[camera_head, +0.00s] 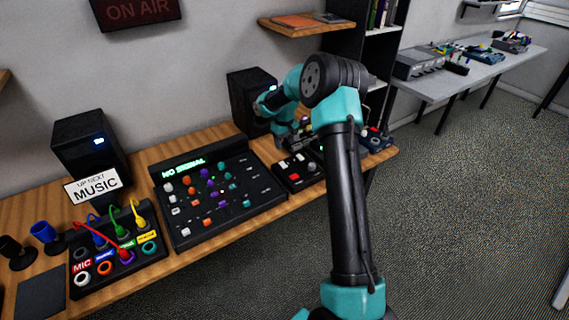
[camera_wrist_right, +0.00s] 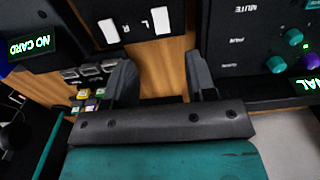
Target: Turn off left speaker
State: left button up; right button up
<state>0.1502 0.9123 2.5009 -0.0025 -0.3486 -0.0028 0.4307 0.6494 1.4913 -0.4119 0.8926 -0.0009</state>
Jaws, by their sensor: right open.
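The left speaker (camera_head: 85,145) is a black box at the left of the desk, with its blue light lit. The other speaker (camera_head: 247,105), at the back near my right arm, also has a lit blue light. A small black switch box (camera_head: 300,172) sits right of the mixer. In the wrist view, a dark panel (camera_wrist_right: 135,15) with white switches and the letters L and R shows beyond my fingers. My right gripper (camera_wrist_right: 163,80) is open and empty, with bare wood between its fingers. In the head view my arm partly hides it. My left gripper is not in view.
The mixer (camera_head: 214,192) reads NO SIGNAL. A patch box (camera_head: 120,250) with coloured cables stands at the front left, below an UP NEXT MUSIC sign (camera_head: 93,186). In the wrist view, a device with a NO CARD display (camera_wrist_right: 30,47) and coloured buttons (camera_wrist_right: 88,100) is at the left.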

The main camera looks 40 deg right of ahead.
aim_at(284, 166)
notch_tip(284, 166, down, 11)
jog(key=shift+f, duration=0.15)
jog(key=shift+c, duration=0.2)
